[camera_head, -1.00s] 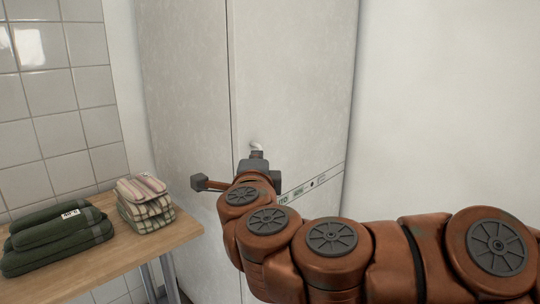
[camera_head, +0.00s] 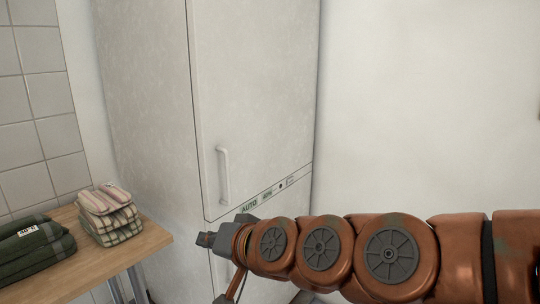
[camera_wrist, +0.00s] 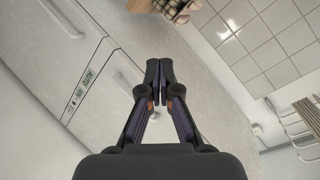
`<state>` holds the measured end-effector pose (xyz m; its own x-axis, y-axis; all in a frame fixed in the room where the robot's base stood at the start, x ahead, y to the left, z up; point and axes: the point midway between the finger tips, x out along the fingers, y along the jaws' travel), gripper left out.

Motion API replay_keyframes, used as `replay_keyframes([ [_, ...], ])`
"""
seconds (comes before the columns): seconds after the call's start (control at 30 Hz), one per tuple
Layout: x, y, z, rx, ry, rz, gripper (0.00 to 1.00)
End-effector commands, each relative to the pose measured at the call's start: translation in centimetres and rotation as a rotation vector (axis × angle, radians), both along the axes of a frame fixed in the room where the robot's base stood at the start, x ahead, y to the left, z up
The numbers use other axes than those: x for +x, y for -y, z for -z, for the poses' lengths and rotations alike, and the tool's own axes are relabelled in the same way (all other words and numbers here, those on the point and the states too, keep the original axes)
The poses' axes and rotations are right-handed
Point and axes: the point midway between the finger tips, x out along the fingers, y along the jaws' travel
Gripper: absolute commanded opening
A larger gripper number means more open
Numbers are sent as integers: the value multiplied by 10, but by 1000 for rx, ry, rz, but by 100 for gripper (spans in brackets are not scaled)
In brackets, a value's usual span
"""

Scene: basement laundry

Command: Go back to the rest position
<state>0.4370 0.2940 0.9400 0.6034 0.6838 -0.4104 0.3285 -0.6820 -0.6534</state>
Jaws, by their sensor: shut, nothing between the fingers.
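My gripper (camera_head: 205,239) is at the end of my copper-coloured arm, low in front of the tall grey-white cabinet (camera_head: 255,90) in the head view. In the wrist view my gripper (camera_wrist: 160,68) points up the picture with its two dark fingers together and nothing between them. The cabinet's white vertical handle (camera_head: 223,175) is free, above and to the right of the gripper. The cabinet doors look closed. Whether the gripper touches the cabinet front cannot be told.
A wooden table (camera_head: 150,238) stands at the left with folded striped cloths (camera_head: 108,215) and dark green towels (camera_head: 35,250). A bare white wall (camera_head: 430,110) is at the right. A metal rack (camera_wrist: 300,125) shows at the right of the wrist view.

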Motion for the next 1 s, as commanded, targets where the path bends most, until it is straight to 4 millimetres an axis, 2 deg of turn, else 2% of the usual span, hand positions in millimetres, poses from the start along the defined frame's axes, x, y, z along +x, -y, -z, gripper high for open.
replay_keyframes([
  [0.1,-16,35,46,-168,-83,-32,0],
  [0.17,-27,54,69,-253,-136,-47,0],
  [0.3,-59,108,119,-437,-287,-69,0],
  [0.4,-88,151,149,-559,-417,-75,0],
  [0.5,-119,191,171,-657,-550,-74,0],
  [0.6,-150,223,185,-727,-671,-74,0],
  [0.8,-203,270,195,-818,-874,-60,0],
  [0.93,-235,296,195,-856,-999,-49,0],
  [1.0,-237,296,180,-858,-1000,-51,0],
])
